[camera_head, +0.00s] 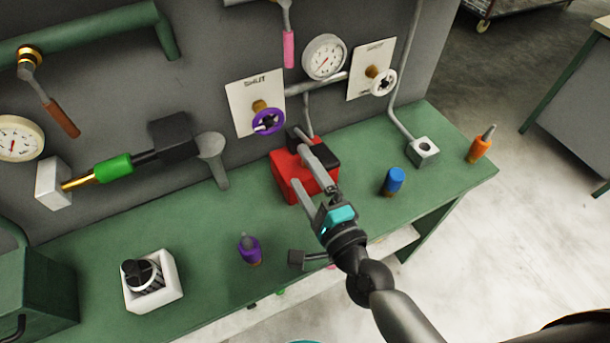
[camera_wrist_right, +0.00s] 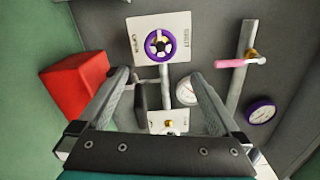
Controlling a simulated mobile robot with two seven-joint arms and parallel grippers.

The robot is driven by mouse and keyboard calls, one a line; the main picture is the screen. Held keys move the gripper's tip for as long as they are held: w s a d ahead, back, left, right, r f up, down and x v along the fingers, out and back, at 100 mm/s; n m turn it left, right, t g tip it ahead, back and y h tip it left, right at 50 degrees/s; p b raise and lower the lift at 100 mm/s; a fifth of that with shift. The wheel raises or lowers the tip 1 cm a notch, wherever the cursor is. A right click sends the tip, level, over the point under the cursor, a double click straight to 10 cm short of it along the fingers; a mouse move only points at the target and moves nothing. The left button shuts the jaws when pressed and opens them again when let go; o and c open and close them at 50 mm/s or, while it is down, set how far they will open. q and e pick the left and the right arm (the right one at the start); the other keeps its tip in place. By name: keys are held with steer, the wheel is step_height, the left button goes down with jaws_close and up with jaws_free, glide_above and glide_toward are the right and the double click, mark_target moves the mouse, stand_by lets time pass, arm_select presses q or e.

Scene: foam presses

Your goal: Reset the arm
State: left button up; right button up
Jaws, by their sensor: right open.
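My right gripper (camera_head: 302,162) reaches in from the lower right over the green bench, in front of a red block (camera_head: 282,168) with a dark top part. Its two fingers are spread with nothing between them. In the right wrist view my right gripper (camera_wrist_right: 160,78) shows open fingers facing the wall panel, with the red block (camera_wrist_right: 75,85) to the left of them. Whether a finger touches the block, I cannot tell. The fingers hide part of the block in the head view. My left gripper is in neither view.
The green bench (camera_head: 210,240) carries a blue-capped item (camera_head: 393,180), a purple one (camera_head: 250,249), an orange one (camera_head: 481,146) and a white holder (camera_head: 164,293). Behind stand a purple valve wheel (camera_head: 268,122), a white wheel (camera_head: 383,82) and a gauge (camera_head: 324,57).

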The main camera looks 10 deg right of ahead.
steer(key=shift+s, duration=0.25)
stand_by(0.4)
